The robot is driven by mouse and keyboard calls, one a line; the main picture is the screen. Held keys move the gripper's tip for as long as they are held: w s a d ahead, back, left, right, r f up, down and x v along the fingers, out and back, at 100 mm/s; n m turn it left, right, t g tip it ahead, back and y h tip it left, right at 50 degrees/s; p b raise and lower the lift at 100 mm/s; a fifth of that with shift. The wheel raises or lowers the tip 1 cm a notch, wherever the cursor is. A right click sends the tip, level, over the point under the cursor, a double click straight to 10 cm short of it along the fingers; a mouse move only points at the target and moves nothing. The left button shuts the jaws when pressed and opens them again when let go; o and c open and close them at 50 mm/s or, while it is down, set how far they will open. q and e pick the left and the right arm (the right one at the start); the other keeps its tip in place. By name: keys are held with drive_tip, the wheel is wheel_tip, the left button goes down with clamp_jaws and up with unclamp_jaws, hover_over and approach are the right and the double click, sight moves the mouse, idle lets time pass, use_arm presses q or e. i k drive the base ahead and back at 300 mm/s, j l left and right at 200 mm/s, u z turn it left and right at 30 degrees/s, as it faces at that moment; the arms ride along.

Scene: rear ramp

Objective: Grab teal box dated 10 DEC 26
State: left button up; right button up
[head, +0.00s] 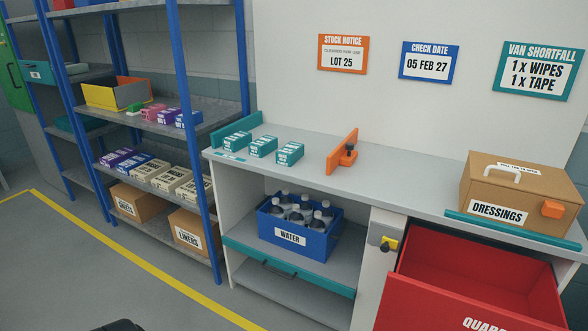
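Three teal boxes with white labels stand in a row at the left end of the grey counter (330,180): the left one (237,141), the middle one (263,146) and the right one (290,153). Small gaps separate them. Their printing is too small to read, so I cannot tell which is dated 10 DEC 26.
A teal rail (235,130) edges the counter's left end; an orange divider (342,152) stands right of the boxes. A brown DRESSINGS case (520,190) is at right, above an open red drawer (470,285). A blue WATER crate (295,238) sits below. Blue-post shelving (190,95) is at left.

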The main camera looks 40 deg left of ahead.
sight(236, 141)
drive_tip(key=u, duration=1.8)
drive_tip(key=i+j+z, duration=0.2)
drive_tip(key=i+j, duration=0.2)
drive_tip(key=i, duration=0.25)
drive_tip(key=i+j+z, duration=0.2)
drive_tip(key=i+j, duration=0.3)
drive_tip(key=i, duration=0.15)
